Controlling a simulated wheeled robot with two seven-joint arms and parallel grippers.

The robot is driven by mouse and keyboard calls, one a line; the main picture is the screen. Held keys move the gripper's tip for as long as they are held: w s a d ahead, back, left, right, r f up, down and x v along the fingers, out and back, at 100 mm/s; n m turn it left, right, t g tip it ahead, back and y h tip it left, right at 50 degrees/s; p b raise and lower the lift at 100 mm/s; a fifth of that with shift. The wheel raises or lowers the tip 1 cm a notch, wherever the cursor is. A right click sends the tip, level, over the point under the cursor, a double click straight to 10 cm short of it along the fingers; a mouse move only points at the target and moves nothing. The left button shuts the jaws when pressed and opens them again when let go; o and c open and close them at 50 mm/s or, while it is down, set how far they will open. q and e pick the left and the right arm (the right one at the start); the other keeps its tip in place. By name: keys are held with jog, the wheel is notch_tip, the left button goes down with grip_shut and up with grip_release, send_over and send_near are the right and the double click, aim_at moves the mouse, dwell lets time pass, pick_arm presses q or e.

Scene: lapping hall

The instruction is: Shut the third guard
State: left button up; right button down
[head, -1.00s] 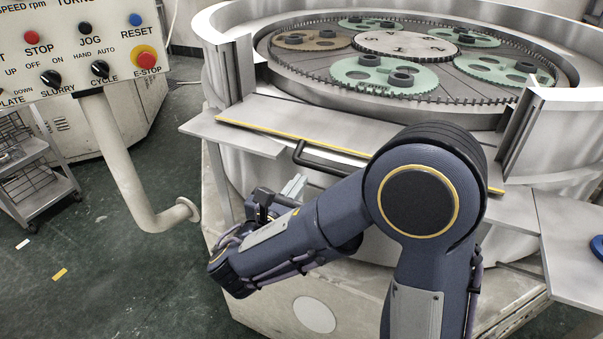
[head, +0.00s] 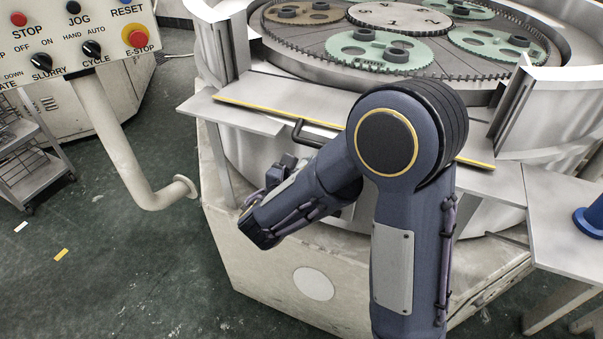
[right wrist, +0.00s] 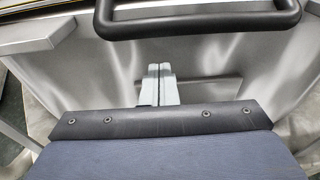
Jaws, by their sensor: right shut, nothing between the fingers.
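The front guard (head: 290,97) is a grey metal panel with a yellow edge strip, lying lowered outward in the gap of the machine's round wall, so the gap stands open. Its black bar handle (head: 308,130) hangs at its outer edge, partly behind my right arm. The handle also shows large at the top of the right wrist view (right wrist: 200,27). My right gripper (right wrist: 160,72) is shut and empty, its pale fingers pointing toward the machine's side, below the handle in that picture and apart from it. My left gripper is out of view.
Upright wall sections (head: 215,45) flank the gap. Inside, the lapping plate (head: 400,18) carries several green and brown carriers. A control panel (head: 75,40) on a bent post stands left, a trolley (head: 35,170) beyond it. A side table (head: 565,225) with a blue object stands right.

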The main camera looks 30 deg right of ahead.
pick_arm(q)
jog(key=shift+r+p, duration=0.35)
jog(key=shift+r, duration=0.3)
pick_arm(e)
jog(key=shift+s+a+r, duration=0.15)
jog(key=shift+r, duration=0.6)
jog(key=shift+s+a+r, duration=0.1)
jog(key=shift+a+r, duration=0.05)
jog(key=shift+r, duration=0.6)
